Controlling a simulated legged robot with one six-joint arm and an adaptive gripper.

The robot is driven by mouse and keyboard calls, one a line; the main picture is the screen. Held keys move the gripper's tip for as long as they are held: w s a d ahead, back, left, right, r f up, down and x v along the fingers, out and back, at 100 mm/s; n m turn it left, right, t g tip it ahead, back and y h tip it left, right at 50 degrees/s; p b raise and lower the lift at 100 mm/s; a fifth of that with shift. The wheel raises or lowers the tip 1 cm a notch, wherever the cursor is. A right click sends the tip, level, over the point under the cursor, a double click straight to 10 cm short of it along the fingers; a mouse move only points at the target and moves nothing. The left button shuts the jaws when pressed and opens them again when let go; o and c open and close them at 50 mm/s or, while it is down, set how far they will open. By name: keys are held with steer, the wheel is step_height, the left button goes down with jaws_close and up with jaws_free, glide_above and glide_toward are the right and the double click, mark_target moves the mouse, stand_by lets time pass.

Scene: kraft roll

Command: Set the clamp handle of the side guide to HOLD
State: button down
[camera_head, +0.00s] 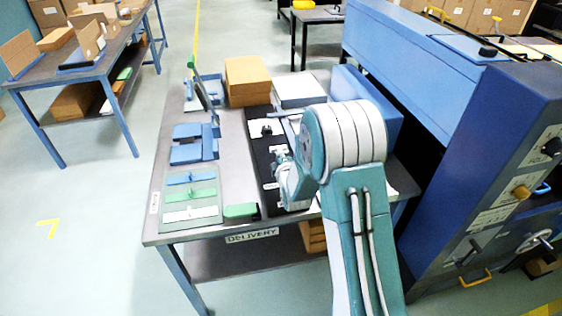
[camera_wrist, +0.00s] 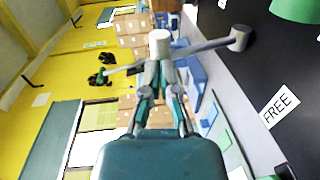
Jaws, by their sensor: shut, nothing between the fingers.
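In the wrist view a grey bar with a rounded knob, which looks like the clamp handle (camera_wrist: 212,45), runs across just beyond my fingertips. A pale upright cylinder (camera_wrist: 159,42) stands beside it. A white label reading FREE (camera_wrist: 279,106) lies on the dark surface to the right, apart from the knob. No HOLD label is readable. My gripper (camera_wrist: 161,75) is shut and empty, close to the bar; I cannot tell whether it touches. In the head view my gripper (camera_head: 281,160) is over the black panel (camera_head: 256,157) on the delivery table, and my arm hides part of the panel.
A large blue machine (camera_head: 480,150) stands to the right. Open floor lies left of the table.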

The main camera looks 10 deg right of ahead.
steer(key=shift+w+r+g, duration=0.35)
steer(key=shift+w+g, duration=0.25)
steer(key=shift+w+r+g, duration=0.3)
steer(key=shift+w+g, duration=0.3)
steer(key=w+g, duration=0.2)
steer(key=w, duration=0.1)
steer(key=shift+r+g, duration=0.15)
steer(key=shift+g, duration=0.25)
steer(key=shift+w+f+g, duration=0.25)
steer(key=shift+w+g, duration=0.7)
steer(key=shift+w, duration=0.2)
steer(key=shift+w+f+g, duration=0.25)
steer(key=shift+w+g, duration=0.7)
steer(key=shift+w, duration=0.2)
steer(key=shift+f, duration=0.1)
